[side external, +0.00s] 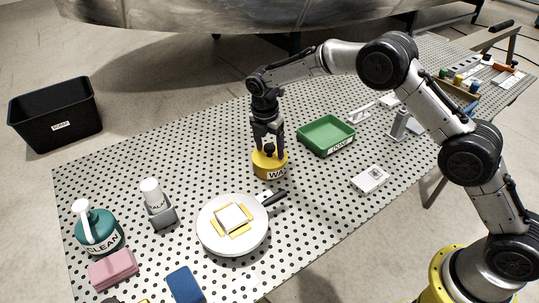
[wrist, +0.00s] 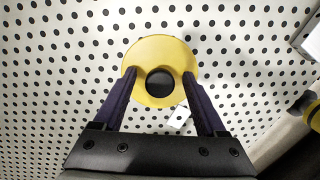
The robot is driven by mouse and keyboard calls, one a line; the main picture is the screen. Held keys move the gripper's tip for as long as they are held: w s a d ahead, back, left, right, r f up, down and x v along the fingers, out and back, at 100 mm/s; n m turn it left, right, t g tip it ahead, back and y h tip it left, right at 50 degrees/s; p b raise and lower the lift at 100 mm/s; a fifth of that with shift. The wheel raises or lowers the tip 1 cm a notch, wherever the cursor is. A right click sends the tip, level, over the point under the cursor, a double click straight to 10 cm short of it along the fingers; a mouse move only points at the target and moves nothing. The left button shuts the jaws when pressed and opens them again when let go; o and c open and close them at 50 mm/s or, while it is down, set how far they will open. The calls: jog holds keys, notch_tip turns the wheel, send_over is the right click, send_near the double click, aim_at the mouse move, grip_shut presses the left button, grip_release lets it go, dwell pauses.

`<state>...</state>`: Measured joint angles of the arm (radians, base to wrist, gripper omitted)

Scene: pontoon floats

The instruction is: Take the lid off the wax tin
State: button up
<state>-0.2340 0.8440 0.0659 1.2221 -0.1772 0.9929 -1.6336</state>
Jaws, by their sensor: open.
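The wax tin (side external: 270,170) is a round yellow tin labelled "WAX", standing upright on the perforated table. Its yellow lid (wrist: 148,53) with a round black knob (wrist: 160,83) is on top. My gripper (side external: 268,146) points straight down over the tin, its fingers on either side of the knob. In the wrist view my gripper (wrist: 160,78) is open, with a finger left and right of the knob and gaps between. The fingertips overlap the lid's edges in that view; whether they touch the lid I cannot tell.
A green tray (side external: 326,135) stands just right of the tin, and a white box (side external: 370,179) lies further right. A white pan (side external: 232,225) with a handle is in front. A bottle (side external: 155,203) stands left. Bare table lies behind and left of the tin.

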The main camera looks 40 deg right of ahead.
grip_shut()
jog(key=shift+r, duration=0.2)
